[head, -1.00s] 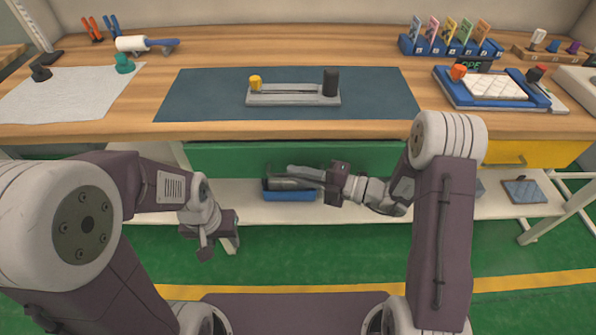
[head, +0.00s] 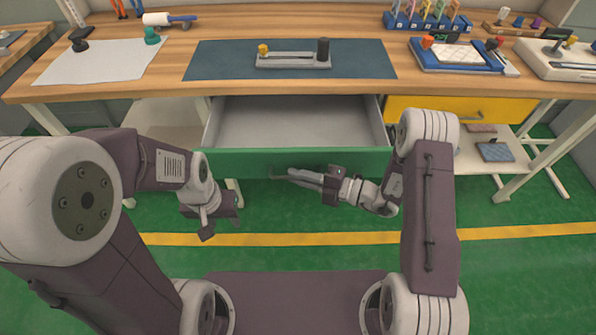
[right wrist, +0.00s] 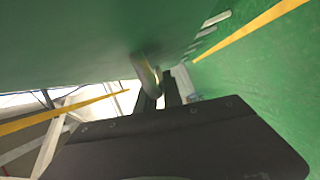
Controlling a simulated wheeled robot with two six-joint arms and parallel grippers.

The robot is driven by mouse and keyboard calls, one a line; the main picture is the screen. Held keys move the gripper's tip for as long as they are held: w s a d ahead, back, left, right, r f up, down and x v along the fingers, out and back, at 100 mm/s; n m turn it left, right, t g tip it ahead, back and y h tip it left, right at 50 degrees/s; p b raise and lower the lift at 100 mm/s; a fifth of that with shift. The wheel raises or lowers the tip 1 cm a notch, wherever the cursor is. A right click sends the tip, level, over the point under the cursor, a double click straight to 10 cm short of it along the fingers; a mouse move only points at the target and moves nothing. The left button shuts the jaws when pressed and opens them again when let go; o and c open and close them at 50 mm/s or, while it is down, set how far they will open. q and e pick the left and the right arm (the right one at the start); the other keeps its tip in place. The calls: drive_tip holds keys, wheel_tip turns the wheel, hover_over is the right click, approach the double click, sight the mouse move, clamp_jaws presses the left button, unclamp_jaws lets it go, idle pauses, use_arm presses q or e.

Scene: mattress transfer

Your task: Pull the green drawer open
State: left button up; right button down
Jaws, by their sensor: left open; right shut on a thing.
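The green drawer (head: 300,162) is pulled well out from under the workbench. Its grey inside is visible and looks empty. My right gripper (head: 278,173) is at the lower front of the drawer, shut on its handle. In the right wrist view, the handle (right wrist: 148,75) sticks out from the green drawer front (right wrist: 80,45), with the gripper fingers (right wrist: 160,95) around it. In the head view the handle is mostly hidden by the gripper. My left gripper (head: 207,230) is open and empty, hanging left of the drawer and apart from it.
The workbench (head: 420,88) spans the back, with a dark mat (head: 220,62) and a grey fixture (head: 292,62) above the drawer. A yellow drawer (head: 510,108) is closed at the right. The green floor in front shows a yellow line.

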idle(0.3)
drive_tip(key=c, duration=1.5)
unclamp_jaws()
drive_tip(key=shift+d, duration=0.1)
drive_tip(key=p+v, duration=0.1)
drive_tip(key=v, duration=0.8)
